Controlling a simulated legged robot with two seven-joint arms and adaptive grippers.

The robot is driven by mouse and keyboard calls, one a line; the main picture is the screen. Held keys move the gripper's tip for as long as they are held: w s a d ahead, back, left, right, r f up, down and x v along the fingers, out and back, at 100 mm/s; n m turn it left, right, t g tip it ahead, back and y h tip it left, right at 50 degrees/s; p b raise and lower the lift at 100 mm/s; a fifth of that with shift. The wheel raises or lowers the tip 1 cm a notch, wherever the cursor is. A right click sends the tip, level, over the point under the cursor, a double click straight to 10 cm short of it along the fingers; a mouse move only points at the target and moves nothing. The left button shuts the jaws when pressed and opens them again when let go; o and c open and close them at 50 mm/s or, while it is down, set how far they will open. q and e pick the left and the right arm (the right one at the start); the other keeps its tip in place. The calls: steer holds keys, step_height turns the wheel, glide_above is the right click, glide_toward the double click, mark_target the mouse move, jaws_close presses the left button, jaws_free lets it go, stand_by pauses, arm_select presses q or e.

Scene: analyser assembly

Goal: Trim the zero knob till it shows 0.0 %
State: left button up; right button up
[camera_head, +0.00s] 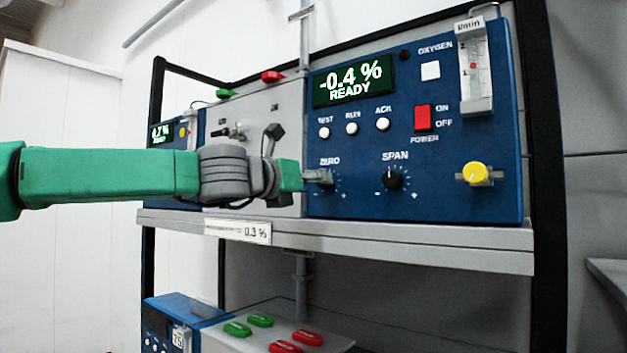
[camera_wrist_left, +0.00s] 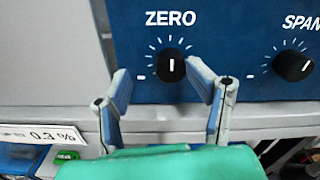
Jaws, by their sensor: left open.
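The zero knob (camera_wrist_left: 171,67) is a small black dial with a white pointer mark, on the blue analyser panel (camera_head: 440,150). In the left wrist view its mark points about straight up, with a ring of white ticks around it. My left gripper (camera_wrist_left: 163,90) is open, its two fingers spread to either side just below and in front of the knob. No touch with the knob shows. In the head view the left gripper (camera_head: 318,177) hides the zero knob. The display (camera_head: 352,82) reads -0.4 % and READY. My right gripper is not in view.
The span knob (camera_head: 392,178) sits right of the zero knob. A yellow valve knob (camera_head: 476,173), a red power switch (camera_head: 422,118) and a flow tube (camera_head: 474,70) are farther right. A shelf edge (camera_head: 400,243) with a 0.3 % label (camera_head: 238,232) runs below.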

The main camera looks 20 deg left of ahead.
arm_select(q)
steer(key=shift+w+d, duration=0.35)
steer(key=shift+d, duration=0.25)
steer(key=shift+w+d, duration=0.35)
steer(key=shift+d, duration=0.25)
steer(key=shift+w, duration=0.1)
steer(key=shift+c, duration=1.1)
steer(key=c, duration=0.7)
steer(key=shift+s+a+r, duration=0.1)
steer(key=shift+s+a, duration=0.1)
steer(key=shift+a, duration=0.4)
jaws_close()
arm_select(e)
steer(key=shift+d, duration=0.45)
arm_select(q)
steer(key=shift+d, duration=0.1)
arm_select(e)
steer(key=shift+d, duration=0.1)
